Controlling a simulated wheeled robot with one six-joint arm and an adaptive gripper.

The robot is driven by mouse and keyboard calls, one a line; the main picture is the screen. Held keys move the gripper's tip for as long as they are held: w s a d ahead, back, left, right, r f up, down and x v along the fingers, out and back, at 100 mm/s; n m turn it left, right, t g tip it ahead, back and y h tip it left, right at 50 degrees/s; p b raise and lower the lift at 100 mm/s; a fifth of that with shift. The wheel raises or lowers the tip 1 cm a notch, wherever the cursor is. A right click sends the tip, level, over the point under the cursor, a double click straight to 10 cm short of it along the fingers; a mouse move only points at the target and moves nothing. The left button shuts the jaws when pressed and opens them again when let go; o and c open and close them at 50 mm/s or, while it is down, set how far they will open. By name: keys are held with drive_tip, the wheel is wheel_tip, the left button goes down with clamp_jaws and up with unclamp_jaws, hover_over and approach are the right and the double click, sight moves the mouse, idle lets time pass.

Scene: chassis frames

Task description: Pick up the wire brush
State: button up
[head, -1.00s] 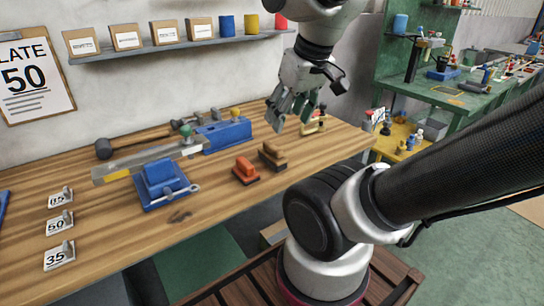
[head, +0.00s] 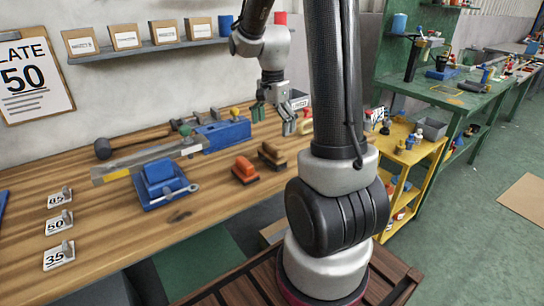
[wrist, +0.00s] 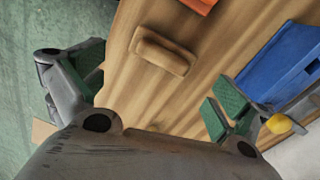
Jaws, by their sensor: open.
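A brown wooden-backed brush (head: 271,155), which looks like the wire brush, lies on the wooden workbench (head: 130,225) just right of an orange-red block-shaped brush (head: 244,170). In the wrist view the brown brush (wrist: 163,50) lies beyond the fingertips, between their lines, and the orange one (wrist: 200,5) is cut off at the top edge. My gripper (head: 273,116) is open and empty above the bench, behind the brown brush in the head view. In the wrist view its green-padded fingers (wrist: 153,94) are wide apart and touch nothing. The brush's underside is mostly hidden.
A blue toolbox-like block (head: 225,134) stands left of my gripper, and shows right in the wrist view (wrist: 280,65). A yellow shelf (head: 410,155) stands right. Bench front is mostly clear.

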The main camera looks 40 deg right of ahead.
sight(272, 145)
drive_tip(key=shift+w+m, duration=0.2)
drive_tip(key=shift+m, duration=0.9)
drive_tip(key=shift+f, duration=0.4)
wheel_tip(272, 145, down, 7)
drive_tip(key=shift+w+f, duration=0.1)
drive_tip(key=shift+w, duration=0.05)
drive_tip(key=c, duration=1)
